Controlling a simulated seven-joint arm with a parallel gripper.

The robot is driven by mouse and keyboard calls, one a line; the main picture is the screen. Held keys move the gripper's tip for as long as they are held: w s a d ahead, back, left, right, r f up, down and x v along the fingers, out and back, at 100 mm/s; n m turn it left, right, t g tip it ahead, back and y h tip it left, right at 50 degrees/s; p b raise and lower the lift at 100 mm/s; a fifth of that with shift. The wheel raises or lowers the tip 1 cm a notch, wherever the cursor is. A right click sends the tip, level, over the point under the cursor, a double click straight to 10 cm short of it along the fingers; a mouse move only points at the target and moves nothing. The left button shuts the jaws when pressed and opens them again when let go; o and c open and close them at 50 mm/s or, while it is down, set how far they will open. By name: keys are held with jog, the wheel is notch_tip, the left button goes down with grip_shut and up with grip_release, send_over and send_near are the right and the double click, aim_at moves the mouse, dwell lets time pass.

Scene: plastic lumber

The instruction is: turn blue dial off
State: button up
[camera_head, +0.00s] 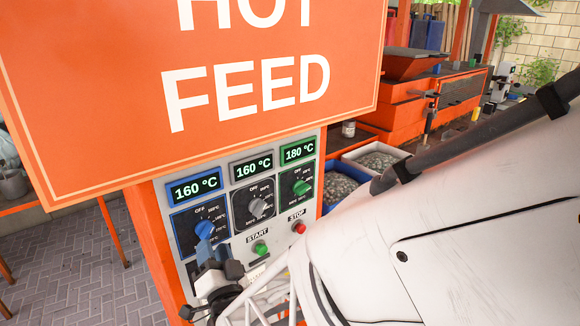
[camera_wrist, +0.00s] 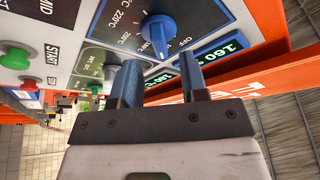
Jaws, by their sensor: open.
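The blue dial (camera_head: 204,229) is on the left of the control panel, under a display (camera_head: 195,187) reading 160 °C. In the wrist view the blue dial (camera_wrist: 158,32) is just beyond my fingertips, near the middle, and its OFF mark shows at its lower right. My gripper (camera_wrist: 158,72) is open, with the two blue fingers either side of the dial's line but short of it; no contact shows. In the head view my gripper (camera_head: 214,268) is just below the dial, partly covering its lower scale.
The grey dial (camera_head: 262,205) and green dial (camera_head: 301,187) sit to the right. The green START button (camera_head: 261,248) and red STOP button (camera_head: 299,227) are below them. A large orange HOT FEED sign (camera_head: 200,130) overhangs the panel's top.

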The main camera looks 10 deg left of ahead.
aim_at(209, 235)
jog(key=shift+x, duration=1.85)
grip_shut()
